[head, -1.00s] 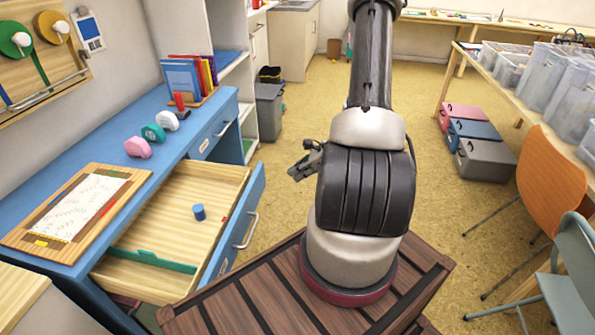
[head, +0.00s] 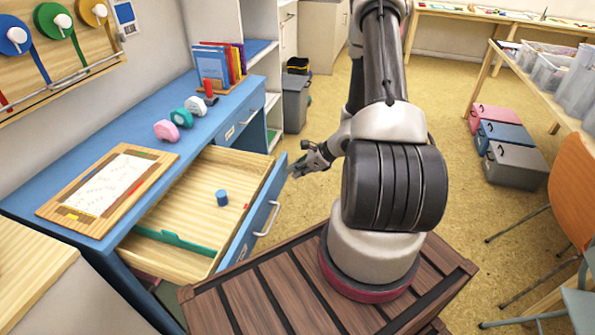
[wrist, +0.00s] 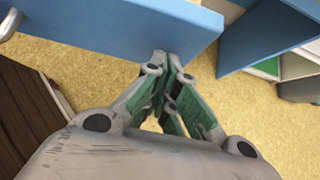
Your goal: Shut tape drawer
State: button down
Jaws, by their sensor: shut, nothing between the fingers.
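A drawer with a blue front (head: 240,243) and a pale wooden inside (head: 190,203) stands pulled out of the blue desk. Its front also shows in the wrist view (wrist: 110,25), with part of its metal handle (wrist: 8,24) at the upper left. My gripper (head: 292,171) is shut and empty at the far end of the drawer front, on its outer side. In the wrist view the closed fingertips (wrist: 166,62) are at the lower edge of the front, near its right end. I cannot tell whether they touch it.
A blue cylinder (head: 222,198) and a green divider (head: 174,241) are in the drawer. A closed drawer (head: 240,124) is beyond it. Pink (head: 166,130), green (head: 182,118) and white (head: 196,106) rounded items sit on the desk (head: 137,135). Open floor (head: 305,210) lies to the right.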

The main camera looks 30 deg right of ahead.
jog(key=shift+a, duration=0.1)
send_over(221, 165)
jog(key=shift+s+d, duration=0.25)
jog(key=shift+s, duration=0.2)
jog(key=shift+w+a, duration=0.3)
jog(key=shift+w, duration=0.05)
jog(key=shift+r, duration=0.15)
